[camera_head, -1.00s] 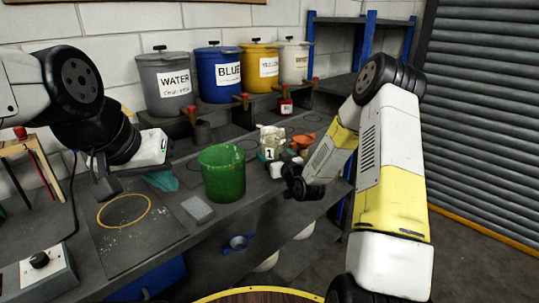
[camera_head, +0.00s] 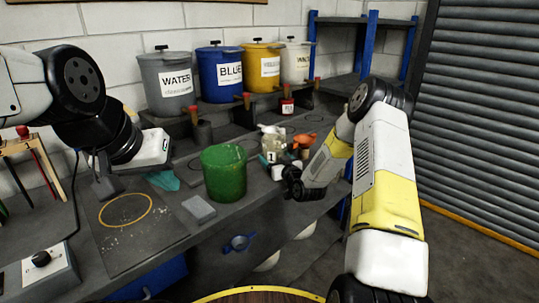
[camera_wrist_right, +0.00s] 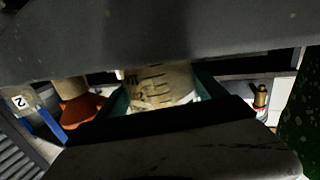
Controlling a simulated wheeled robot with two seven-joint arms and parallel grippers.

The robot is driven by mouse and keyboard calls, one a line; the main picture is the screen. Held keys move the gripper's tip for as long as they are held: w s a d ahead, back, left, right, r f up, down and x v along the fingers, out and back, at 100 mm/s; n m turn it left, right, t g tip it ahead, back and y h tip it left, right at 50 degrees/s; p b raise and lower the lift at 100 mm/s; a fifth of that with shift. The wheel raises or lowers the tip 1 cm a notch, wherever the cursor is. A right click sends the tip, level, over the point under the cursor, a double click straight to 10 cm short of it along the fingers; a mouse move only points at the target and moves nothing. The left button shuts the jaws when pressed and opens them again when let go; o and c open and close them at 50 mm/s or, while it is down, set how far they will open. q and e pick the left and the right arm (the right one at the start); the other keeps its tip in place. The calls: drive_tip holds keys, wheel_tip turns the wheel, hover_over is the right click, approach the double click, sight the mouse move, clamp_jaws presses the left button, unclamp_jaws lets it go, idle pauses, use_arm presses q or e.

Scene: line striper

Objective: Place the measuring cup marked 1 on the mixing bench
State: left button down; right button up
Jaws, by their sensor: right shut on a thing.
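The measuring cup marked 1 (camera_head: 272,143) is pale and stained, with a white label, and is upright at the middle of the bench in the head view. My right gripper (camera_head: 290,172) reaches it from the near right. In the right wrist view the cup (camera_wrist_right: 160,84) shows its scale lines between the fingers, and the gripper is shut on it. Whether its base touches the surface is hidden. The mixing bench (camera_head: 165,222) is dark grey. My left gripper (camera_head: 104,186) hangs over its left part, with its jaw gap unclear.
A green bucket (camera_head: 224,175) stands left of the cup. A grey sponge (camera_head: 198,208) and a teal cloth (camera_head: 163,180) lie nearby. Labelled paint tubs (camera_head: 218,75) with taps stand behind.

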drive_tip(key=o, duration=1.8)
drive_tip(key=shift+r, duration=0.15)
drive_tip(key=f+v, duration=0.1)
drive_tip(key=v, duration=1)
drive_tip(key=s+d+r+g+h, duration=0.1)
drive_tip(key=s+r+g+h, duration=0.15)
drive_tip(key=s+r, duration=0.4)
drive_tip(key=s+d+r+g+h, duration=0.1)
drive_tip(key=s+r+g, duration=0.3)
drive_tip(key=r, duration=0.6)
drive_tip(key=s+r+m+g, duration=0.1)
drive_tip(key=s+r, duration=0.1)
drive_tip(key=s, duration=0.6)
drive_tip(key=s+a+r+m+g, duration=0.1)
drive_tip(key=s, duration=0.6)
drive_tip(key=s+r+m+g, duration=0.1)
drive_tip(key=s+r+g, duration=0.1)
drive_tip(key=s, duration=0.6)
drive_tip(key=shift+s+a+r, duration=0.35)
drive_tip(key=shift+s+a, duration=0.05)
